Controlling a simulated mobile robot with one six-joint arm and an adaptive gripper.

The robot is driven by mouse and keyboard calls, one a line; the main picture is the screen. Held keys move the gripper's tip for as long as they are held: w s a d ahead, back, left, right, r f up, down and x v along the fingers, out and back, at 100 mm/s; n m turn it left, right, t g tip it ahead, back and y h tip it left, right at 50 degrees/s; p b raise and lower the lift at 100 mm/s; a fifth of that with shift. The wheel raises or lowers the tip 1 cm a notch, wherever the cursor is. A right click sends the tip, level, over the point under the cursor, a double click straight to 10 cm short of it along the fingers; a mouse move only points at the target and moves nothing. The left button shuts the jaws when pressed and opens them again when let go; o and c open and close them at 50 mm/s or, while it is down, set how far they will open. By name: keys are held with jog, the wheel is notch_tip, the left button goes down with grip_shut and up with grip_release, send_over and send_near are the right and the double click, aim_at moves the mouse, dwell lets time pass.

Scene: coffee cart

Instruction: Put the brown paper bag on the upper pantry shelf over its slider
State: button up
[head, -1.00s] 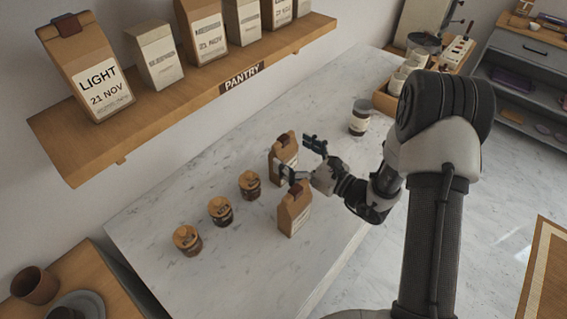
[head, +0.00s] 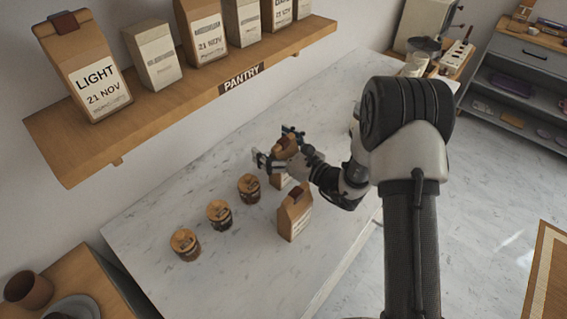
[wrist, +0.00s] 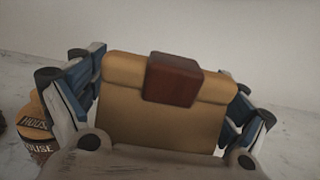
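Two brown paper bags with dark red-brown clips stand on the marble counter. The farther bag (head: 279,181) is between the fingers of my gripper (head: 279,147). In the wrist view this bag (wrist: 165,125) fills the middle, with a blue-padded finger on each side; the fingers look spread around it, and firm contact cannot be made out. The nearer bag (head: 294,214) stands apart, in front of my gripper. The upper wooden pantry shelf (head: 160,108) is at upper left, with a PANTRY label. I cannot make out a slider.
The shelf holds a brown LIGHT bag (head: 88,75), a pale carton (head: 153,55) and several more packages. Several small jars (head: 219,215) stand on the counter left of the bags. A side table with a brown cup (head: 29,287) is at lower left.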

jog(key=c, duration=1.6)
jog(key=shift+r, duration=0.1)
jog(key=shift+c, duration=1)
